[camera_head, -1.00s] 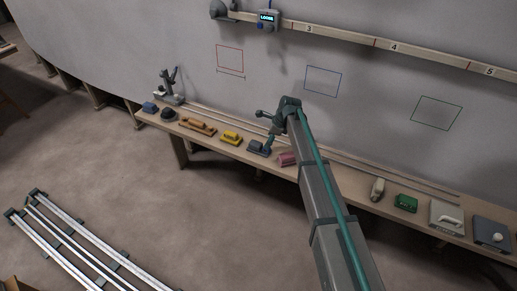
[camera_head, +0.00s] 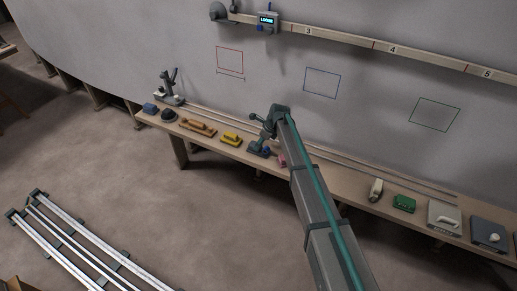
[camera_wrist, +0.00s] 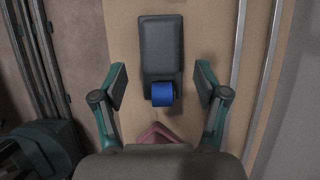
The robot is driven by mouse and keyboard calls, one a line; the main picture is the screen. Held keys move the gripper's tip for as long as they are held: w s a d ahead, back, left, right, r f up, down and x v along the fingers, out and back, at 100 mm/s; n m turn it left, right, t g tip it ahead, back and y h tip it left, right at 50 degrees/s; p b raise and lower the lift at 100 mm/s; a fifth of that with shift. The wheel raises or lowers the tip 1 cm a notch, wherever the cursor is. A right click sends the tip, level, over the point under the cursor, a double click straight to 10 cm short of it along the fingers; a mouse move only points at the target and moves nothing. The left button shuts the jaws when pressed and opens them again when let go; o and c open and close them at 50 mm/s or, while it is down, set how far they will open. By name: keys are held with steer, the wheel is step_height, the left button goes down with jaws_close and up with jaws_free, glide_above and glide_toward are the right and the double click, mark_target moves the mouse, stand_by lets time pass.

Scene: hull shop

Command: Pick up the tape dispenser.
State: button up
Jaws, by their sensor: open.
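The tape dispenser (camera_head: 256,149) stands on the long wooden shelf below the wall, between a yellow block and a pink block. In the wrist view it is a dark grey body (camera_wrist: 161,48) with a blue roll (camera_wrist: 162,94) at its near end. My gripper (camera_head: 266,135) is over the dispenser and hides part of it in the head view. In the wrist view my gripper (camera_wrist: 160,85) is open and empty. One finger shows on each side of the dispenser's roll end, with a gap on both sides. Height above it is hard to judge.
The pink block (camera_head: 283,160) is close by on the right; the yellow block (camera_head: 231,138) is to the left. Several other tools line the shelf (camera_head: 330,188). Thin metal rails (camera_wrist: 239,45) run along its wall side.

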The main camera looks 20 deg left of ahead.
steer(key=x, duration=0.3)
steer(key=shift+f+p, duration=0.15)
steer(key=shift+p, duration=0.15)
steer(key=c, duration=1.3)
steer(key=shift+r+b, duration=0.4)
steer(key=shift+r, duration=0.4)
steer(key=s+d+r+b, duration=0.3)
steer(key=s+d+r, duration=0.5)
steer(key=s+r, duration=0.3)
steer(key=shift+r, duration=0.3)
steer(key=shift+d, duration=0.15)
